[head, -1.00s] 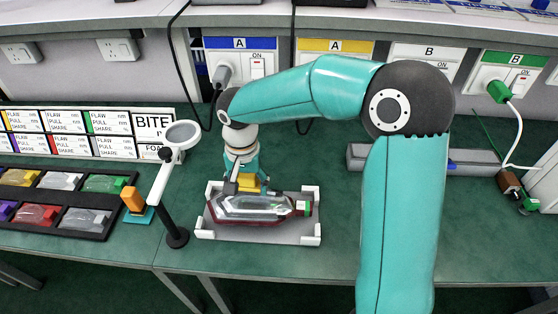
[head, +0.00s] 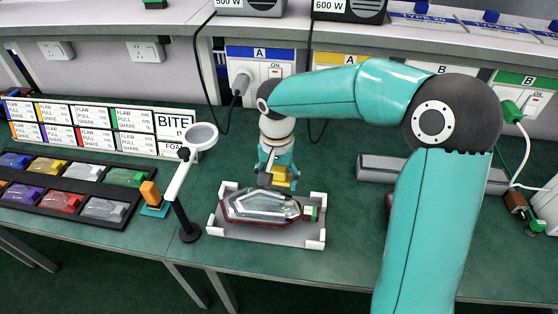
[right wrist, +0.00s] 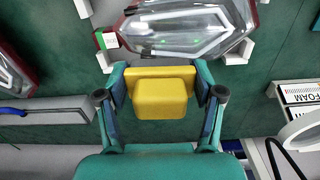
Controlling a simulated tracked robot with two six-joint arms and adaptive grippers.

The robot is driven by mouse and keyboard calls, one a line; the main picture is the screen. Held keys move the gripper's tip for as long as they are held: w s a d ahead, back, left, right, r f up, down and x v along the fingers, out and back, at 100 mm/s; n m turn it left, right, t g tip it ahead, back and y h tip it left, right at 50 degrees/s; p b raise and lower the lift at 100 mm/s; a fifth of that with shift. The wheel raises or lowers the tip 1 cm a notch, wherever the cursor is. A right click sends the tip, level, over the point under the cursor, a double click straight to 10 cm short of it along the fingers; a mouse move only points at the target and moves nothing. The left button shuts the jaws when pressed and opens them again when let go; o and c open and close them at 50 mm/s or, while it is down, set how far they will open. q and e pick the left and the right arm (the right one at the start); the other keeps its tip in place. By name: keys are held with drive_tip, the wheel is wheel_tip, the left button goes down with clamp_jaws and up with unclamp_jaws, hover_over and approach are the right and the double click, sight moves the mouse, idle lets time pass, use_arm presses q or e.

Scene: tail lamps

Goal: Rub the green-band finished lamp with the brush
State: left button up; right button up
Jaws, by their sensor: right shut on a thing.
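The finished lamp (head: 262,206) has a clear lens, dark red rim and a green band at its right end. It lies in a white cradle tray (head: 270,234). It also shows at the top of the right wrist view (right wrist: 185,32). My right gripper (head: 280,182) is shut on the yellow block-like brush (head: 284,174), just behind the lamp's right half. The brush (right wrist: 160,92) sits between the fingertips in the right wrist view. Whether it touches the lamp is unclear; the wrist view shows them apart in the picture. My left gripper is out of view.
A magnifier on a stand (head: 188,232) and an orange block on a blue base (head: 152,198) stand left of the tray. A black tray (head: 100,212) of coloured lenses lies farther left. Another red-rimmed lamp (right wrist: 14,78) shows in the wrist view. A grey bar lies behind my arm.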

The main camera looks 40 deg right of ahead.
sight(277, 170)
drive_tip(key=shift+r+p, duration=1.2)
drive_tip(key=shift+r, duration=0.75)
